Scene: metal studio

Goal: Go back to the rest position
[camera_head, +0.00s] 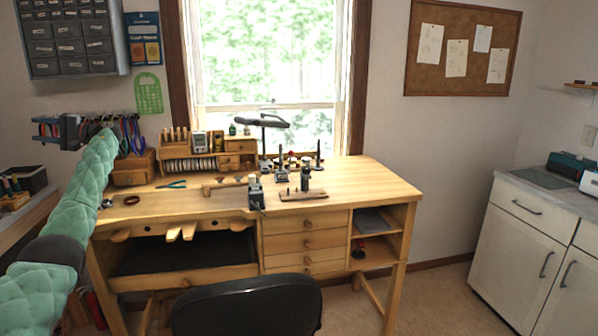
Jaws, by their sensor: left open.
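My left arm, in a green quilted sleeve, rises from the lower left corner to in front of the tool rack. My left gripper (71,132) appears as a dark grey block beside the top of the sleeve, in front of the rack. It is open, and I see nothing held in it. Its fingers are small and hard to make out. My right gripper and right arm are not in view.
A wooden workbench (360,183) with small tools stands ahead, under the window. A black chair (247,306) stands before it. The tool rack (46,128) hangs on the left wall. White cabinets (515,250) stand at right. Floor between bench and cabinets is clear.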

